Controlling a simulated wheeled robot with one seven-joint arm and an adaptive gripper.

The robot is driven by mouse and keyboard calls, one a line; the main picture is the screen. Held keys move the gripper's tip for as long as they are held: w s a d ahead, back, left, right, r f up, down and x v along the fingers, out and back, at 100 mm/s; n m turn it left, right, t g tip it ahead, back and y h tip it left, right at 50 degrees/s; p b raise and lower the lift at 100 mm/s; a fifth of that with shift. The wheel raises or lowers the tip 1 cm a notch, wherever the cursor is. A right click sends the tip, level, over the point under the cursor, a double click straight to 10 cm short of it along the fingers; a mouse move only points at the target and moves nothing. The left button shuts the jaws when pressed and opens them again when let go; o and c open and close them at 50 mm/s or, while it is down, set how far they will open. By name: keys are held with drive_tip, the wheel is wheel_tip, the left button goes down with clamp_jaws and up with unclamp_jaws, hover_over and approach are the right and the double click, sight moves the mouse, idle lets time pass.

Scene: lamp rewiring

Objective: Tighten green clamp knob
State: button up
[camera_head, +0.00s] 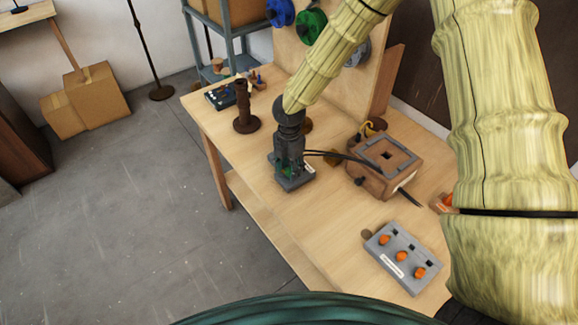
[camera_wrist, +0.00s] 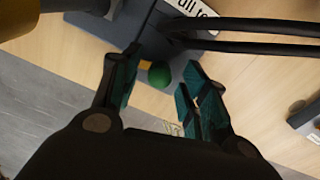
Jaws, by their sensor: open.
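The green clamp knob (camera_wrist: 159,75) is a small round ball beside an orange-yellow part on the dark grey clamp block (camera_wrist: 128,28). In the wrist view my gripper (camera_wrist: 162,66) is open, with one teal-padded finger to the left of the knob and the other to its right. Gaps show on both sides, so I cannot see contact. In the head view my gripper (camera_head: 288,160) points down over the grey clamp block (camera_head: 296,184) near the bench's front edge. The knob itself is hard to make out there.
Black cables (camera_wrist: 250,35) run from the clamp block to a brown box (camera_head: 378,182) with a grey top. A grey panel with orange knobs (camera_head: 402,258) lies front right. A dark brown lamp stem (camera_head: 243,108) stands left. Bare wooden bench (camera_head: 335,225) lies between.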

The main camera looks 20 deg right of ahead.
drive_tip(key=shift+s+r, duration=0.1)
clamp_jaws()
drive_tip(key=shift+m, duration=0.3)
drive_tip(key=m+b, duration=0.1)
drive_tip(key=m, duration=0.7)
drive_tip(key=shift+w+m+b, duration=0.2)
drive_tip(key=shift+m+b, duration=0.1)
drive_tip(key=shift+b, duration=0.05)
idle(0.3)
unclamp_jaws()
